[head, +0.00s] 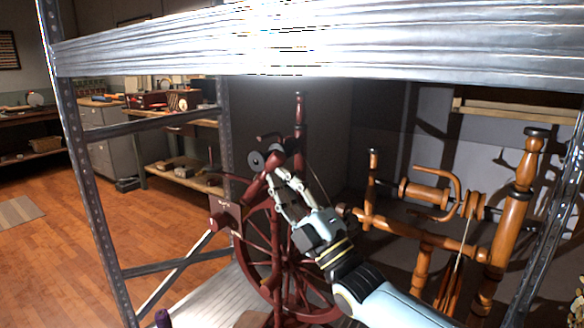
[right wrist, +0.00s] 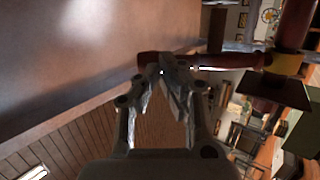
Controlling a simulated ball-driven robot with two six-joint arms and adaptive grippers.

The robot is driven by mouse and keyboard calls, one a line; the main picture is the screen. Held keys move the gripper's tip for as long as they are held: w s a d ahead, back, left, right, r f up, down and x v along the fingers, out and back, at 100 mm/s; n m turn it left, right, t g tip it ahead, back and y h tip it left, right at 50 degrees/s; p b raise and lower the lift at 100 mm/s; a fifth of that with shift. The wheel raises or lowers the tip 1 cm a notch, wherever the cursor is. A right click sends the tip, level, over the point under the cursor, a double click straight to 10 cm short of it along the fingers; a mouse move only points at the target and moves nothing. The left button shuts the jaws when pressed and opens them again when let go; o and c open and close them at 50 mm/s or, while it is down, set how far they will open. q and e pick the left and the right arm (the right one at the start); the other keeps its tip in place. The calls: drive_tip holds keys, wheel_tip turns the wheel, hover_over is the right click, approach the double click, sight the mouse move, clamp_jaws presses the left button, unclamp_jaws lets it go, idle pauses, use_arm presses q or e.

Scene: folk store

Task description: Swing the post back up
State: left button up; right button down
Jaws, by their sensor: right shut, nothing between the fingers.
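A dark red spinning wheel (head: 277,255) stands on the shelf in the head view. It has an upright turned post (head: 299,125) and a tilted red piece (head: 258,188) left of my gripper; I cannot tell which one the task means. My right gripper (head: 281,172) is shut and empty, in front of the wheel's upper part, and hides some of it. In the right wrist view its closed fingertips (right wrist: 172,68) are close to a dark red turned bar (right wrist: 235,60); I cannot tell whether they touch. My left gripper is not in view.
An orange-brown spinning wheel (head: 425,240) stands close on the right. A metal shelf beam (head: 320,40) crosses above, and metal uprights (head: 88,170) frame the left side. A purple spool (head: 162,318) is at the bottom left. Open wooden floor (head: 60,260) lies beyond.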

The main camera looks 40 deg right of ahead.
sight(278, 163)
drive_tip(key=r+g+p, duration=0.1)
drive_tip(key=w+r+g+p, duration=0.1)
drive_tip(key=p, duration=0.1)
drive_tip(key=w+a+r+n+g+p, duration=0.1)
drive_tip(key=r+p, duration=0.1)
drive_tip(key=shift+w, duration=0.25)
drive_tip(key=w, duration=0.1)
drive_tip(key=w+a, duration=0.1)
drive_tip(key=w+p, duration=0.1)
drive_tip(key=shift+w+a+r+g, duration=0.2)
drive_tip(key=shift+w+r+g, duration=0.1)
drive_tip(key=shift+r, duration=0.1)
drive_tip(key=shift+w+a+r+b, duration=0.15)
drive_tip(key=shift+w+a+r, duration=0.1)
drive_tip(key=shift+w, duration=0.25)
drive_tip(key=shift+w+a+r+b, duration=0.1)
drive_tip(key=shift+w+a+b, duration=0.1)
drive_tip(key=shift+w, duration=0.3)
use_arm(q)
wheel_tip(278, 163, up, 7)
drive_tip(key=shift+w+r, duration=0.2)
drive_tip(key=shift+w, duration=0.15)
use_arm(e)
drive_tip(key=shift+r, duration=0.1)
drive_tip(key=shift+w+r+y, duration=0.1)
drive_tip(key=shift+y, duration=0.2)
